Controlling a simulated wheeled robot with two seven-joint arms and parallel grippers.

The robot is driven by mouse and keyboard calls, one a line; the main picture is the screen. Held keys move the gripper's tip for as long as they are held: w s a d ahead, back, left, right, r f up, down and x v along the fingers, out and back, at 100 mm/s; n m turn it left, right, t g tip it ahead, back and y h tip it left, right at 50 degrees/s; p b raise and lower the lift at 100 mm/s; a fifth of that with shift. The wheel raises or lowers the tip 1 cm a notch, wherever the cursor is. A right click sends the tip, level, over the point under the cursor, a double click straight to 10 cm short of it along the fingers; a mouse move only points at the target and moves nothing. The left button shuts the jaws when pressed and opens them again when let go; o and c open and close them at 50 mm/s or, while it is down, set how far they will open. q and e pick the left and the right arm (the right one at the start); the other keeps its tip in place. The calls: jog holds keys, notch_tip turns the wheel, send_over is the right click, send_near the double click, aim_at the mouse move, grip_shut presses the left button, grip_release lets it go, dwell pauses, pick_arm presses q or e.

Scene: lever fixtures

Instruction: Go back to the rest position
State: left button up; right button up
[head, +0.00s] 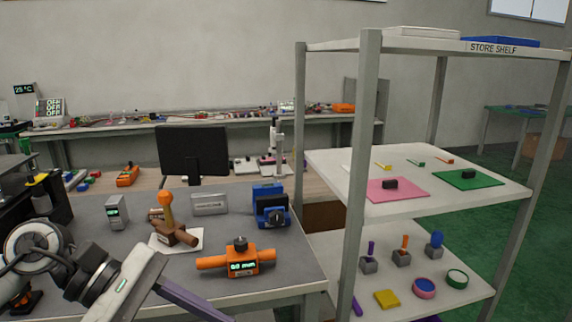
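My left arm (90,270) comes in at the lower left, in front of the grey table. My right arm and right gripper are out of view. On the table stand a brown lever fixture (174,232) with an upright orange-knobbed handle on a white plate, an orange fixture (238,262) with a display and a dark knob, and a blue device (271,208) with a black dial.
The grey table (110,250) also bears a small grey meter (116,212) and a silver box (209,204). A monitor (192,150) stands behind. The store shelf (365,160) stands close on the right, its post beside the table edge. Green floor (530,240) is open beyond.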

pick_arm(q)
jog(key=w+d+r+n+t+h, duration=0.25)
jog(key=d+n+t+h, duration=0.55)
jog(key=n, duration=1)
jog(key=w+a+f+n+t+y, duration=0.2)
jog(key=a+f+n+t+y, duration=0.3)
jog(key=n, duration=0.6)
jog(key=w+a+f+n+t+y, duration=0.2)
jog(key=a+f+n+t+y, duration=0.15)
jog(key=f+n, duration=0.55)
jog(key=s+a+f+n+g+y, duration=0.2)
jog(key=s+f+n, duration=0.6)
jog(key=f, duration=0.4)
jog(key=s+a+f+n+g+y, duration=0.2)
jog(key=s+f+n+g+y, duration=0.3)
jog(key=f, duration=0.8)
jog(key=s+n, duration=0.3)
jog(key=s, duration=0.1)
jog(key=shift+a+n, duration=0.3)
jog(key=shift+n, duration=0.1)
jog(key=shift+s+g+y, duration=0.1)
jog(key=shift+g+y, duration=0.15)
